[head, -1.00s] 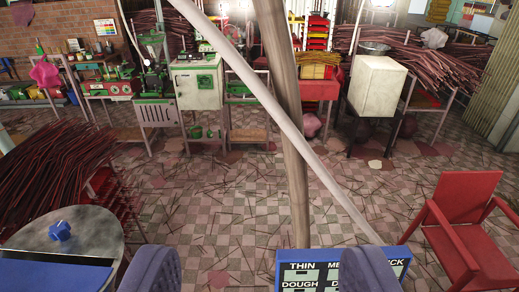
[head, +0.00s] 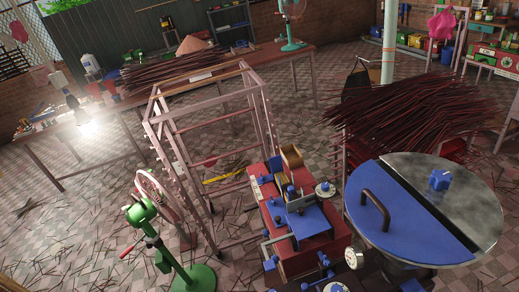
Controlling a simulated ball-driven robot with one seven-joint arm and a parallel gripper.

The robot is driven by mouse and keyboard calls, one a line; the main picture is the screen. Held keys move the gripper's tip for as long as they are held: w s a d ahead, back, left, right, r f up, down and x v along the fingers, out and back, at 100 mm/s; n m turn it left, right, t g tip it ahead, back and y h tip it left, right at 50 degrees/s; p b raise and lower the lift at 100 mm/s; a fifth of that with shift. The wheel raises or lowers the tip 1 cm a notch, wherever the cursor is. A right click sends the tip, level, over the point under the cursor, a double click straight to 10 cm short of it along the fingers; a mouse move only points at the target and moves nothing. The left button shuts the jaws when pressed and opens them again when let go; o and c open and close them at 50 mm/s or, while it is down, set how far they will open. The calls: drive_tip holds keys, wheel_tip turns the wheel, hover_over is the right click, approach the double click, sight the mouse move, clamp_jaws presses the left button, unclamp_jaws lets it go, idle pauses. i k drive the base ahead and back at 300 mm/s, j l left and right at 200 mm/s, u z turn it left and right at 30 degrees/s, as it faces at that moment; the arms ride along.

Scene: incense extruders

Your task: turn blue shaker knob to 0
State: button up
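A round drum-like machine (head: 355,212) stands at the right, with a blue half lid and a bare steel half. A small blue knob (head: 439,180) sits on the steel half. The knob's setting and any 0 mark are too small to read. A dark curved handle (head: 375,208) stands on the blue half. I cannot tell from any label whether this machine is the shaker. My gripper does not show, and nothing is seen touching the knob.
A red machine (head: 310,262) with several blue parts stands just left of the drum. A pale metal frame (head: 206,140) and a green stand (head: 195,278) are further left. Bundles of dark sticks (head: 425,118) lie behind the drum. Stick-littered floor (head: 75,230) is open at the left.

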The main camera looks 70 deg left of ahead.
sight(265, 232)
drive_tip(key=u, duration=1.45)
